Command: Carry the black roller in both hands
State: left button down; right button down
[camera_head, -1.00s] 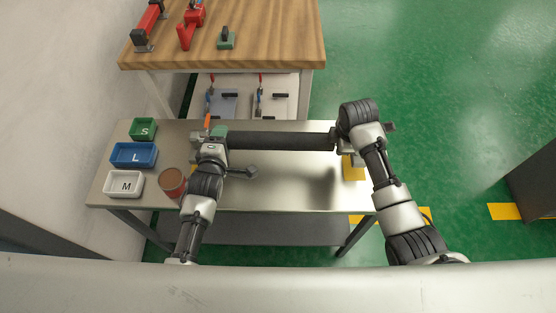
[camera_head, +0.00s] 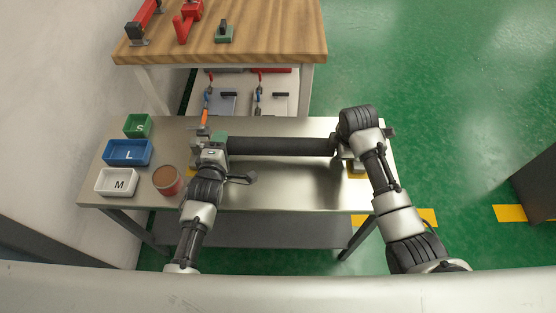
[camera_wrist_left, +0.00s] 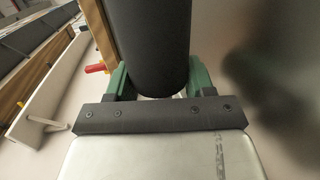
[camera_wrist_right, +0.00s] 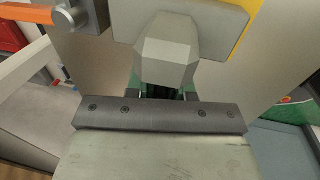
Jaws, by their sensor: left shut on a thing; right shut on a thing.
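The black roller (camera_head: 282,146) lies level, left to right, above the steel table, with a dark shadow under it. My left gripper (camera_head: 217,147) is shut on its left end. In the left wrist view the roller (camera_wrist_left: 152,42) sits between the green fingers (camera_wrist_left: 150,82). My right gripper (camera_head: 343,146) is at the roller's right end, its fingers mostly hidden by my wrist. In the right wrist view the right gripper (camera_wrist_right: 162,90) is largely hidden behind a grey faceted block (camera_wrist_right: 168,55), so its contact with the roller is hard to see.
The steel table (camera_head: 290,196) holds a green S bin (camera_head: 138,127), a blue L bin (camera_head: 128,154), a white M bin (camera_head: 116,183) and a brown-topped tin (camera_head: 167,181) at left. A wooden bench (camera_head: 270,35) stands behind.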

pick_arm(q)
jog(key=c, duration=0.8)
grip_release()
pick_arm(e)
jog(key=c, duration=1.3)
grip_release()
jog(key=shift+f, duration=0.2)
jog(key=shift+c, duration=0.2)
pick_arm(q)
jog(key=o, duration=0.4)
pick_arm(e)
jog(key=o, duration=0.4)
jog(key=shift+r, duration=0.1)
jog(key=shift+c, duration=0.2)
pick_arm(q)
jog(key=shift+s, duration=0.1)
jog(key=v, duration=1.1)
jog(key=shift+s+r, duration=0.1)
jog(key=shift+s, duration=0.3)
pick_arm(e)
jog(key=shift+r, duration=0.25)
notch_tip(320, 180, up, 11)
jog(key=s, duration=0.2)
jog(key=shift+s+r, duration=0.15)
jog(key=shift+s, duration=0.05)
